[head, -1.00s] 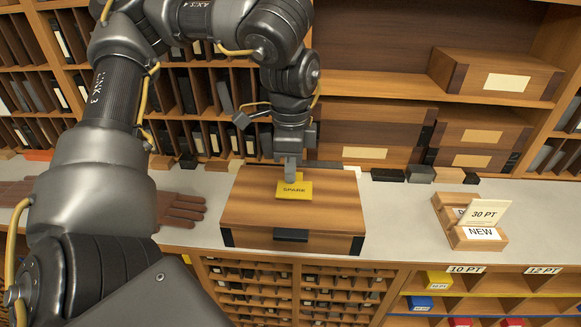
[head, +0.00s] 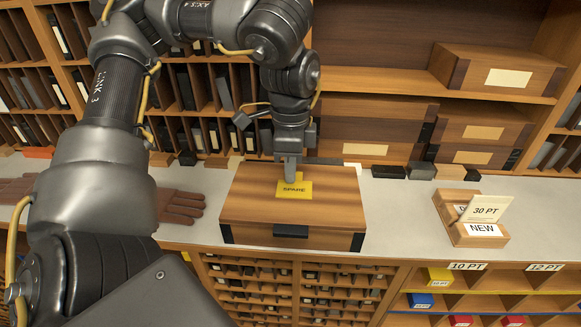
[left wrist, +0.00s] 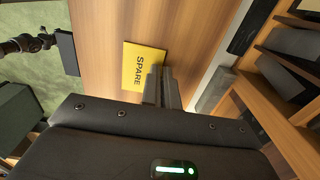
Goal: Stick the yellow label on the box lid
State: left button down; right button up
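The yellow label (head: 296,192), printed SPARE, lies on the brown wooden lid (head: 335,200) of the box and looks flat. In the left wrist view the label (left wrist: 138,66) sits just left of my fingers. My left gripper (head: 290,179) points straight down, its narrow fingertips over the label's far edge. Its fingers look shut together, with the label under or beside the tips, not visibly between them. Whether they press on it is hard to see.
A brown glove (head: 180,207) lies left of the box. A wooden card holder (head: 470,222) with 30 PT and NEW cards stands to the right. Small dark blocks (head: 388,172) line the back of the counter. Grey counter between box and card holder is clear.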

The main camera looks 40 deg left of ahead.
dwell(0.4)
pick_arm(q)
jog(key=c, duration=1.6)
grip_release()
jog(key=shift+r, duration=0.1)
notch_tip(320, 180, up, 4)
jog(key=p, duration=0.4)
jog(key=shift+r, duration=0.9)
